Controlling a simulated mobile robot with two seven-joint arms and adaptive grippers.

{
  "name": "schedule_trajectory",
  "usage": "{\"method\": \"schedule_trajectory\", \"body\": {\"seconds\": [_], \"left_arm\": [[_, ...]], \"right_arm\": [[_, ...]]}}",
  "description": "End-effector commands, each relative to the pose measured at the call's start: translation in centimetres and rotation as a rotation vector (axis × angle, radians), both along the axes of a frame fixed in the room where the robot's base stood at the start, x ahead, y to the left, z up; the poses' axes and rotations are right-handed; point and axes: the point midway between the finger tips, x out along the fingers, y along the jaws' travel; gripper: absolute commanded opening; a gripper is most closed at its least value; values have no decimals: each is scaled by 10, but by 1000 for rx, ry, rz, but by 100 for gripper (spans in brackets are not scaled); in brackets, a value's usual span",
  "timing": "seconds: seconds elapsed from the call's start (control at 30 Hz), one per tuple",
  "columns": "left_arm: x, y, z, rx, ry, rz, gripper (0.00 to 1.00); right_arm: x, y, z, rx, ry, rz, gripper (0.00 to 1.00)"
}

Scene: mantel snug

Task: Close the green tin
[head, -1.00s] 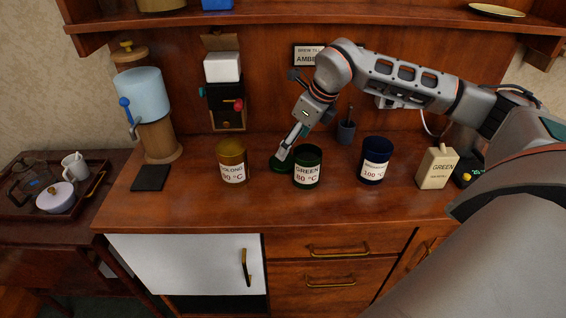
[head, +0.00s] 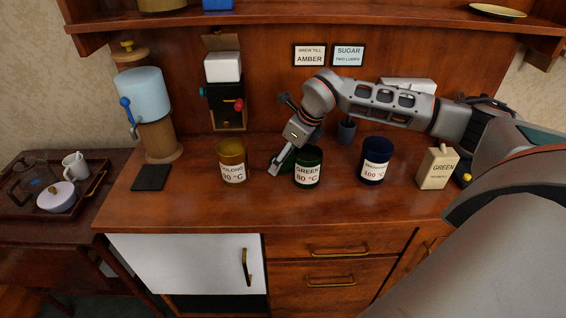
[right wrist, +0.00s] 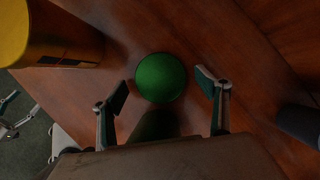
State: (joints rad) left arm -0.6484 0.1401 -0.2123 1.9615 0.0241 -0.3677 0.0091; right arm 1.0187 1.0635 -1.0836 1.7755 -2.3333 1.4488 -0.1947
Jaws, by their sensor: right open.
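The green tin (head: 307,168) stands upright and open-topped on the counter, with a "GREEN 80 °C" label. A round green lid (right wrist: 160,77) lies on the wood between the finger ends of my right gripper (right wrist: 163,90) in the right wrist view. My right gripper is open, with a gap on each side of the lid. In the head view my right gripper (head: 281,165) is low over the counter, just left of the green tin, and hides most of the lid.
A yellow oolong tin (head: 231,160) stands left of my right gripper, and a dark blue tin (head: 375,162) stands right of the green tin. A cream "GREEN" packet (head: 437,169) is farther right. A dark cup (head: 346,131) stands behind. The counter front is clear.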

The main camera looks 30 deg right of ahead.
Motion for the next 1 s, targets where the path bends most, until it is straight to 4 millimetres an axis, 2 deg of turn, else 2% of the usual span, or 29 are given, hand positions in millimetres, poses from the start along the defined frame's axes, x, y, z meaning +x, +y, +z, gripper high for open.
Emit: {"method": "schedule_trajectory", "body": {"seconds": [0.33,0.4,0.47,0.83,1.0], "left_arm": [[0,0,0,-1,0,1,70],[0,0,0,-1,0,1,70],[0,0,0,-1,0,1,70],[0,0,0,-1,0,1,70],[0,0,-3,-1,1,0,70]], "right_arm": [[1,0,-1,0,-1,0,75],[1,0,0,0,-1,0,56],[1,0,0,0,-1,0,43],[0,0,0,0,-1,0,43],[-2,2,7,0,-2,0,43]]}}
